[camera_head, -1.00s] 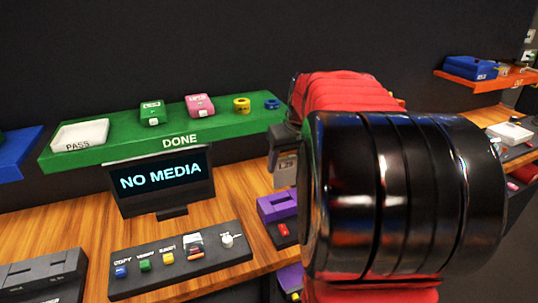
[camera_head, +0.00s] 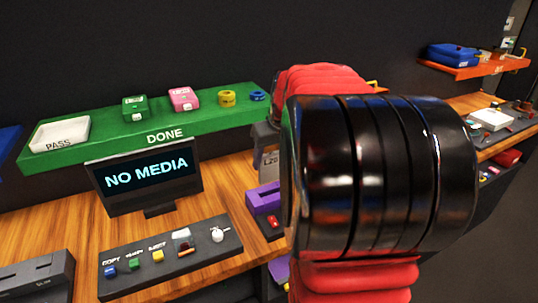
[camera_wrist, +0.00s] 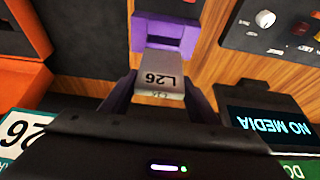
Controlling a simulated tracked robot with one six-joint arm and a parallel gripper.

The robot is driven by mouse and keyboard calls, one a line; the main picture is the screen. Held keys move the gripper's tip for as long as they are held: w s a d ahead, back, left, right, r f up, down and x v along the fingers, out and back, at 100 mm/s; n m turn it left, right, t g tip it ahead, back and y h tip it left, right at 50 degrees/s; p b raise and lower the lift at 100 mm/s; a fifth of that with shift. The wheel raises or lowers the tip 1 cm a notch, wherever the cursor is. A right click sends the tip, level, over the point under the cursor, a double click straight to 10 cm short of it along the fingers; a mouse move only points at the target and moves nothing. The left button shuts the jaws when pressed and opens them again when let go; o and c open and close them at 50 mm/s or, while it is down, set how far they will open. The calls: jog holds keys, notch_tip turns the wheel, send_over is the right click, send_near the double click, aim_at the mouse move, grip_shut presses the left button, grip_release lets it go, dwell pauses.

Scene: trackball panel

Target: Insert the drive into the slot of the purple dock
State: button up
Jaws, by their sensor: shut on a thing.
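The purple dock (camera_wrist: 146,29) is just beyond the drive's far end in the wrist view. Its slot faces the drive, and the drive's tip overlaps the dock's near edge in the picture. I cannot tell whether they touch. In the head view the dock (camera_head: 262,198) is below the drive, partly hidden by my arm.
A monitor reading NO MEDIA (camera_head: 147,178) stands left of the dock. A dark button panel (camera_head: 170,258) lies in front of it. The green DONE shelf (camera_head: 95,140) runs behind, holding several items. An orange box (camera_wrist: 20,75) is at left in the wrist view.

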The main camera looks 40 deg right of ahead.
aim_at(271, 180)
jog(key=shift+f, duration=2.05)
jog(key=shift+f, duration=2.4)
dwell(2.4)
jog(key=o, duration=1)
jog(key=shift+o, duration=0.2)
jog(key=shift+s, duration=0.1)
jog(key=shift+r, duration=0.1)
